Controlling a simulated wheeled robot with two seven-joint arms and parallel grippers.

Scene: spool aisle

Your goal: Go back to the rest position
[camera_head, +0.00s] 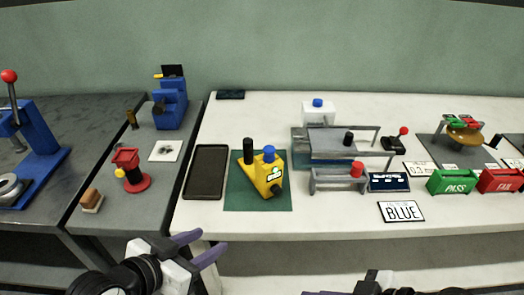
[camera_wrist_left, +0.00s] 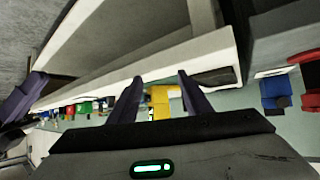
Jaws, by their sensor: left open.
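My left gripper (camera_head: 198,247) is at the bottom left of the head view, in front of the white table's front edge. Its two purple fingers are apart with nothing between them. In the left wrist view the gripper (camera_wrist_left: 158,84) is also open, and a yellow device shows beyond the fingertips, apart from them. My right gripper shows only partly at the bottom edge of the head view, right of centre; its fingertips are too cut off to judge.
A white table (camera_head: 300,222) holds a black tray (camera_head: 205,172), a yellow device (camera_head: 268,178) on a green mat, a BLUE card (camera_head: 401,211), a green PASS bin (camera_head: 452,182) and a red FAIL bin (camera_head: 500,181). A dark bench at left carries a red stand (camera_head: 130,172) and blue machines.

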